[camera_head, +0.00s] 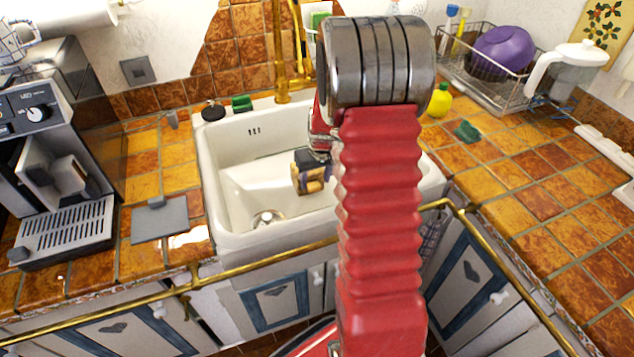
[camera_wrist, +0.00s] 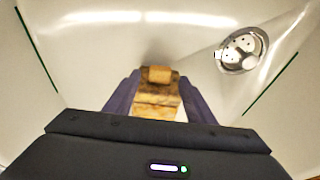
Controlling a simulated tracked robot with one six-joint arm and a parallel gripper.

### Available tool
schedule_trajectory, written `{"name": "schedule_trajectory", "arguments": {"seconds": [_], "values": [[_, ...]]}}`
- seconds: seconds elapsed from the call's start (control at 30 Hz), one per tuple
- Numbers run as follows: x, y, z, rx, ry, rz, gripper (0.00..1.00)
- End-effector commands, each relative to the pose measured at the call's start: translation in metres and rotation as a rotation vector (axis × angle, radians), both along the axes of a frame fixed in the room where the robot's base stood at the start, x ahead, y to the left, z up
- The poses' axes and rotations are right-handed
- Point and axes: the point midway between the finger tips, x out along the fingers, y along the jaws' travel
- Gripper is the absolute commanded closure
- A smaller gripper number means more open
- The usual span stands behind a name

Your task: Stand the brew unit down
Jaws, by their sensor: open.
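A tan and brown blocky thing, which I take for the brew unit (camera_head: 313,187), is in the white sink (camera_head: 222,165), low over or on its floor. It also shows in the wrist view (camera_wrist: 157,97), between the two purple fingers of my gripper (camera_wrist: 158,85). The fingers are open, one on each side of it; I cannot tell whether either touches it. In the head view my gripper (camera_head: 312,172) reaches down into the sink, and my red arm hides the sink's right part. The brew unit's underside is hidden.
The metal drain (camera_wrist: 242,48) lies near the unit. The brass tap (camera_head: 282,60) rises behind the sink. A coffee machine (camera_head: 60,130) stands left, with a grey tamper mat (camera_head: 160,222) beside it. A dish rack (camera_head: 490,85) and a white jug (camera_head: 570,75) stand right.

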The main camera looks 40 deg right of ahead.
Motion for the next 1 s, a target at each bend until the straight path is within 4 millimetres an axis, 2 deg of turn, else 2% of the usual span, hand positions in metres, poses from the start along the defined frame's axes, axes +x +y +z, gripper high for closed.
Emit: {"name": "schedule_trajectory", "arguments": {"seconds": [0.3, 0.53, 0.7, 1.0], "values": [[-0.011, 0.002, 0.046, -0.002, -0.003, 0.001, 0.5], [-0.018, 0.004, 0.074, -0.001, -0.002, 0.0, 0.5], [-0.021, 0.005, 0.082, 0.0, 0.0, 0.0, 0.5], [-0.021, 0.005, 0.083, 0.0, 0.0, 0.0, 0.5]]}}
